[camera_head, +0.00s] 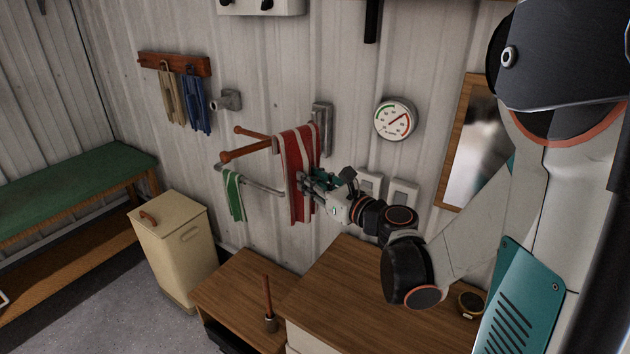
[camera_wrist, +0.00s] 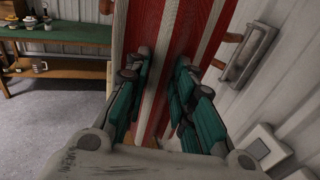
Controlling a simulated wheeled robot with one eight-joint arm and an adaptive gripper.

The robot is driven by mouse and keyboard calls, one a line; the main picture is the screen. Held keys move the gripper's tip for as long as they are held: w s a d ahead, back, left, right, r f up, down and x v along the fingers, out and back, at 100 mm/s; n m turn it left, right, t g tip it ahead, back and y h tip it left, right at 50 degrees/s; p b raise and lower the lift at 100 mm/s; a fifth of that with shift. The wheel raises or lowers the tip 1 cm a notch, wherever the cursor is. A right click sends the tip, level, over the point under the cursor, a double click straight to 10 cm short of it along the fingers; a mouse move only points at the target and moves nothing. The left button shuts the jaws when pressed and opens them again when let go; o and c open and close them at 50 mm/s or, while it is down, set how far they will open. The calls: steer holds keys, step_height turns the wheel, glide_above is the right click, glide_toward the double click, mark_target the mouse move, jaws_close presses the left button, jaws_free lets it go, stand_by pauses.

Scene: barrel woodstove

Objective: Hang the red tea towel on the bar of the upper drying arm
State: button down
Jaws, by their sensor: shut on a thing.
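The red tea towel (camera_head: 298,160) with white stripes hangs upright at the wooden upper drying arm (camera_head: 247,150), whose two brown-tipped bars point left from a metal wall bracket (camera_head: 321,118). The towel's top edge is level with or just above the bars. I cannot tell whether it is folded over one or only in front. My gripper (camera_head: 306,181) is shut on the towel's right side, below the bars. In the wrist view the red and white cloth (camera_wrist: 170,45) runs between my fingers (camera_wrist: 160,95), and wooden bar pieces (camera_wrist: 232,37) show beside it.
A lower metal rail (camera_head: 262,187) holds a green striped towel (camera_head: 234,194). Wooden cabinets (camera_head: 345,290) stand below, with a brush (camera_head: 268,310) upright on one. A cream bin (camera_head: 175,245) stands left. A round dial (camera_head: 395,119) and wall switches (camera_head: 404,192) are to the right.

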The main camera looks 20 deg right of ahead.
steer(key=shift+r+p+x, duration=0.45)
steer(key=shift+p+x, duration=0.5)
steer(key=shift+x, duration=6.7)
step_height(320, 180, down, 7)
steer(key=b, duration=0.7)
steer(key=shift+f, duration=0.2)
steer(key=shift+s, duration=0.1)
steer(key=c, duration=1.3)
jaws_free()
